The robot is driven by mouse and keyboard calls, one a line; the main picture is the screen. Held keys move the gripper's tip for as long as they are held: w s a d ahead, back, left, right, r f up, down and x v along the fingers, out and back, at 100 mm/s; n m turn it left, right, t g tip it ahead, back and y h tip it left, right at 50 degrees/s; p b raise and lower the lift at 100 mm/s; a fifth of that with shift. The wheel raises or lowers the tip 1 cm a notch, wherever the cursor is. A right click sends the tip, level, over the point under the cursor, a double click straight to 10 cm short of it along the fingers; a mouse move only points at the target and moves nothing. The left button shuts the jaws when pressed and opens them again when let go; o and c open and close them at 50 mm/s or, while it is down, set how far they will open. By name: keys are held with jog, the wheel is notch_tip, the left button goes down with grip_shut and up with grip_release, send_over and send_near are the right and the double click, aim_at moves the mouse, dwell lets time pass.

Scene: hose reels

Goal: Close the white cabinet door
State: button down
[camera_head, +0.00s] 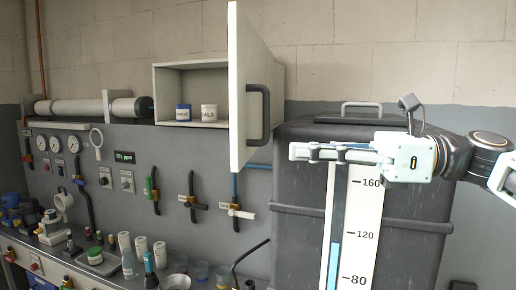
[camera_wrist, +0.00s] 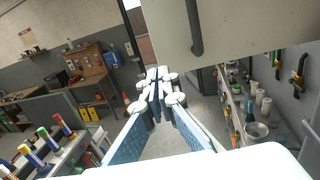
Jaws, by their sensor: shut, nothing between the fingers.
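The white cabinet (camera_head: 190,90) is mounted on the wall, and its door (camera_head: 238,90) stands wide open on the right side, with a dark handle (camera_head: 258,112).
A large dark tank (camera_head: 405,235) with a white level scale (camera_head: 355,230) stands below my gripper. Valves and gauges (camera_head: 73,144) line the grey panel left of it. A bench with bottles (camera_head: 130,265) runs along the lower left. The wrist view shows a far workbench (camera_wrist: 90,75).

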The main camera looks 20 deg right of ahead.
aim_at(239, 150)
jog(key=p+x, duration=0.1)
jog(key=x, duration=0.6)
jog(key=shift+w+a, duration=0.15)
jog(key=shift+a, duration=0.1)
jog(key=shift+a, duration=0.15)
